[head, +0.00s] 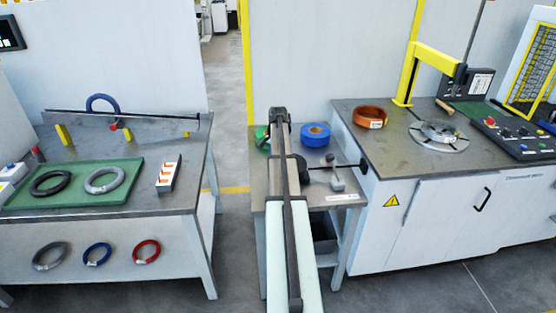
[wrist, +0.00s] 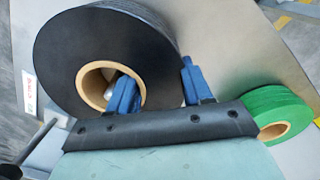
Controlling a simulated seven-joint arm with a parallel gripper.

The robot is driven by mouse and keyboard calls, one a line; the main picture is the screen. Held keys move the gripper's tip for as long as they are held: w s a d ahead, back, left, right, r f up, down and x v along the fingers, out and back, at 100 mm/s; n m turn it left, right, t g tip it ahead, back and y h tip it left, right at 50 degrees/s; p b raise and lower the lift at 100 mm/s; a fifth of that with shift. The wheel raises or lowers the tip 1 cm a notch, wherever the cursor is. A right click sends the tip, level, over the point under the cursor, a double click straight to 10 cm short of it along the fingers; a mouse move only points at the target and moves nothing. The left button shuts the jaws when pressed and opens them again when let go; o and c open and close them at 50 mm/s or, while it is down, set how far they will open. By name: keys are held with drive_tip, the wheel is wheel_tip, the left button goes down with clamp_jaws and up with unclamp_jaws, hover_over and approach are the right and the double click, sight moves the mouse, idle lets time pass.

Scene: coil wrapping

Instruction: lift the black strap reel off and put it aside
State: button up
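The black strap reel (wrist: 75,55) with its tan cardboard core (wrist: 90,91) fills the upper left of the wrist view. My gripper (wrist: 158,90) straddles the reel's wall. One blue finger is inside the core and the other is against the outer side. I see no clear gap between the fingers and the wall. A grey tip shows inside the core, partly hidden by the finger. In the head view a small dark part of the reel (head: 318,165) shows right of my arm, which hides most of it and my fingers.
On the small middle table (head: 345,199) are a green reel (wrist: 275,115), a blue reel (head: 316,135) and a grey block with a black rod (head: 338,186). Left is a bench with a green tray (head: 78,203); right, a wrapping bench with a copper coil (head: 369,117).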

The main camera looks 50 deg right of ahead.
clamp_jaws()
drive_tip(key=shift+o, duration=0.5)
unclamp_jaws()
drive_tip(key=shift+r, duration=0.1)
drive_tip(key=c, duration=0.5)
